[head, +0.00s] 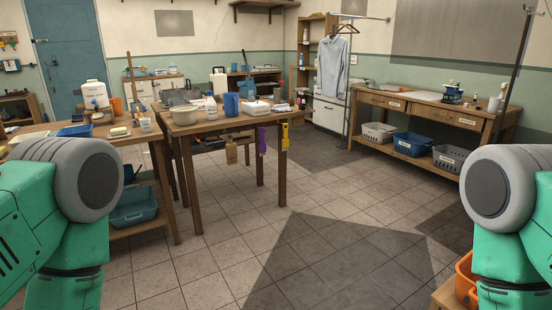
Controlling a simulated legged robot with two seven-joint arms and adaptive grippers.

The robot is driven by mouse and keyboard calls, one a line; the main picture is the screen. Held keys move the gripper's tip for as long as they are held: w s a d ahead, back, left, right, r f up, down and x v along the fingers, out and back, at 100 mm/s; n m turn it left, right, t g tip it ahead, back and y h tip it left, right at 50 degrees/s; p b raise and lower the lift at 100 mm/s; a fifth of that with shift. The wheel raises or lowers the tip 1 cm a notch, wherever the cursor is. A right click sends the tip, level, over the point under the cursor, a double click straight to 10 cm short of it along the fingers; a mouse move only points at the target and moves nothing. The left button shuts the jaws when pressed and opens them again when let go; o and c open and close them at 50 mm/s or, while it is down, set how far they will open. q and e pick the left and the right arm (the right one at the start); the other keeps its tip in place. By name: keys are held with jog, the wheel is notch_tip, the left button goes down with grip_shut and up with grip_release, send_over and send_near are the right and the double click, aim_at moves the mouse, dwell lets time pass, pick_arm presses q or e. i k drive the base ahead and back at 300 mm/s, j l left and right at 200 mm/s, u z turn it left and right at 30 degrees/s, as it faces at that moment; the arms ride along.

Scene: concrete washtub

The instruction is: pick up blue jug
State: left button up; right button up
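A blue jug (231,104) stands upright on the wooden table in the middle left (205,125), among other items. Parts of my two green and grey arms show at the lower left and lower right, well short of that table. Neither of my grippers is in view.
A nearer table with a white jug (95,95) and a blue tray (75,130) is at left. A long bench (440,108) with baskets (414,144) below stands at right. An orange bin (466,280) is at lower right. The tiled floor between is clear.

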aim_at(230, 102)
jog(key=i, duration=1.1)
jog(key=i+l+u, duration=0.15)
jog(key=i, duration=0.95)
